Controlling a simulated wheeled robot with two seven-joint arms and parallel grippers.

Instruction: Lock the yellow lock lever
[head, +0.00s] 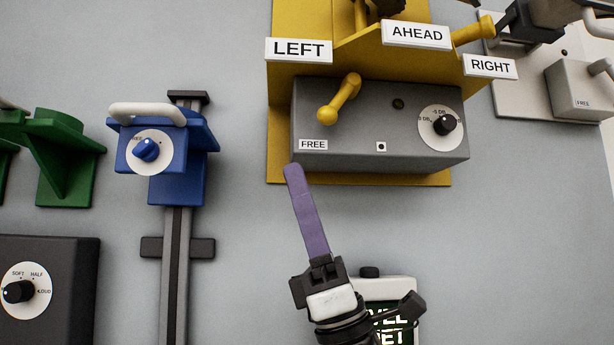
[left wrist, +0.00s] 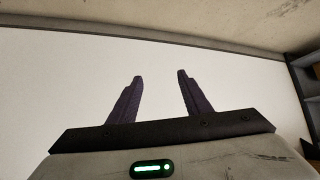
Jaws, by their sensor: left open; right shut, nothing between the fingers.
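The yellow lock lever (head: 340,98) sits on the front of a grey box (head: 430,157) in the head view. Its round knob hangs down and to the left, just above a label reading FREE (head: 313,145). My right gripper (head: 293,172) is shut and empty. Its purple fingertips are at the lower left corner of the grey box, below and left of the lever knob and apart from it. My left gripper (left wrist: 158,95) is open and empty in the left wrist view, facing a plain white surface. It cannot be made out surely in the head view.
The grey box also has a black dial (head: 444,125) and stands on a yellow panel (head: 440,180) with LEFT, AHEAD and RIGHT signs. A blue slider (head: 178,190) with a white handle is to the left. A small screen (head: 400,325) is partly hidden behind my right gripper.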

